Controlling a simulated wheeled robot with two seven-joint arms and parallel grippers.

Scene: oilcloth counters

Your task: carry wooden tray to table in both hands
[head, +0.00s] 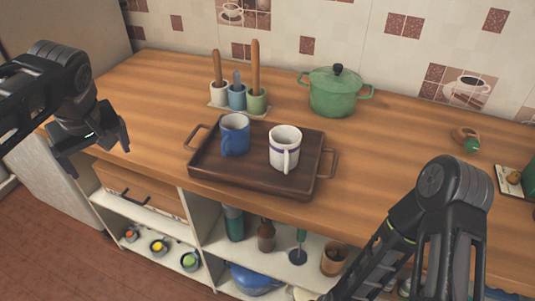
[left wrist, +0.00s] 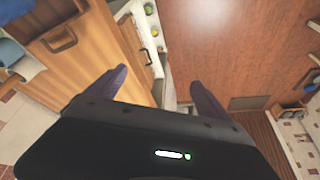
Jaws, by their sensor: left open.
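The dark brown wooden tray (head: 222,180) lies flat on the wooden counter (head: 155,85) in the head view, with a handle at its left and right ends.
Behind the tray stand a utensil holder (head: 237,97) with three cups and a green lidded pot (head: 334,93). A small brown and green item (head: 467,139) lies at the right. Open shelves (head: 212,230) below hold bottles and bowls. The counter left of the tray is clear.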

